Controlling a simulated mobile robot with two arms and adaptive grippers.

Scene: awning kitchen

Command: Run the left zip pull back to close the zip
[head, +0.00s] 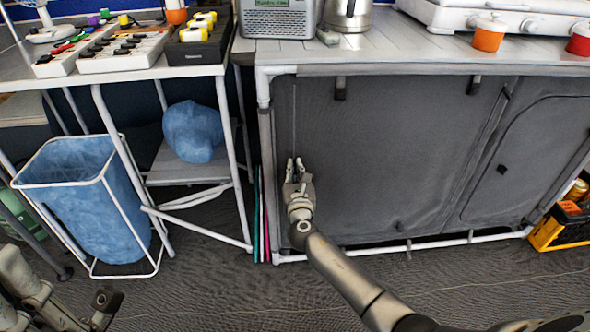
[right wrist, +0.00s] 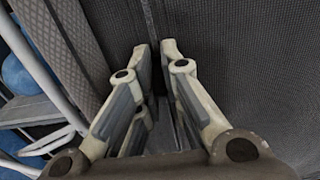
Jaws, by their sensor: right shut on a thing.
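The grey fabric cupboard front (head: 390,150) fills the middle of the head view. Its left zip (head: 294,115) runs as a thin upright line near the left edge, and it also shows in the right wrist view (right wrist: 150,22). My right gripper (head: 294,164) is against the fabric low on this line, fingers pointing up the zip. It is shut on the left zip pull, which the fingers hide. In the right wrist view the fingers (right wrist: 155,75) stand either side of the zip line. My left gripper (head: 106,302) is low at the left, away from the cupboard; its jaws are unclear.
A blue laundry bag (head: 95,215) in a white frame and a shelf with a blue bundle (head: 193,132) stand left of the cupboard. Thin coloured boards (head: 262,220) lean beside its left leg. A yellow crate (head: 560,230) is at the right. The floor in front is clear.

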